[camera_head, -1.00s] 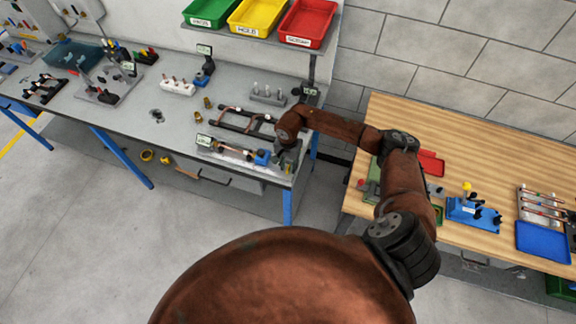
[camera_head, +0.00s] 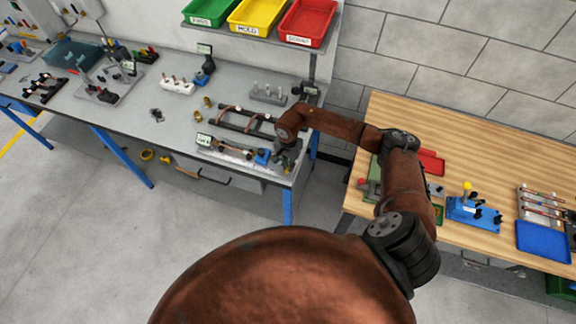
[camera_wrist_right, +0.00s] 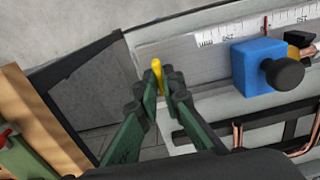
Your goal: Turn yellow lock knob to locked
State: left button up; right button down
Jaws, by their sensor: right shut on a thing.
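The yellow lock knob (camera_wrist_right: 157,72) shows in the right wrist view as a thin yellow tab, at the end of a grey rail fixture (camera_wrist_right: 182,54). My right gripper (camera_wrist_right: 161,92) has its green fingers with dark pads shut around the knob, hiding much of it. In the head view the right gripper (camera_head: 287,158) is at the right front corner of the grey bench, and the knob cannot be made out there. A blue block (camera_wrist_right: 262,66) with a black round knob (camera_wrist_right: 285,73) sits on the rail beside a scale. My left gripper is not in view.
The grey bench (camera_head: 128,128) carries several other fixtures to the left. A dark frame with copper tubes (camera_wrist_right: 240,135) lies close beside the rail. A wooden table (camera_head: 470,130) stands to the right, across a gap.

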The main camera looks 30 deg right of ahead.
jog(key=m+b, duration=0.3)
jog(key=shift+f+m, duration=0.15)
jog(key=shift+m, duration=0.25)
jog(key=m+b, duration=0.3)
jog(key=m, duration=0.2)
jog(key=shift+b, duration=0.35)
jog(key=m+b, duration=0.1)
jog(key=m, duration=0.3)
jog(key=shift+m+b, duration=0.4)
jog(key=shift+r+m+b, duration=0.2)
jog(key=shift+m+b, duration=0.35)
jog(key=shift+m, duration=1.45)
jog(key=c, duration=2.1)
grip_release()
jog(key=shift+r, duration=0.1)
notch_tip(320, 180, up, 12)
jog(key=shift+f, duration=0.1)
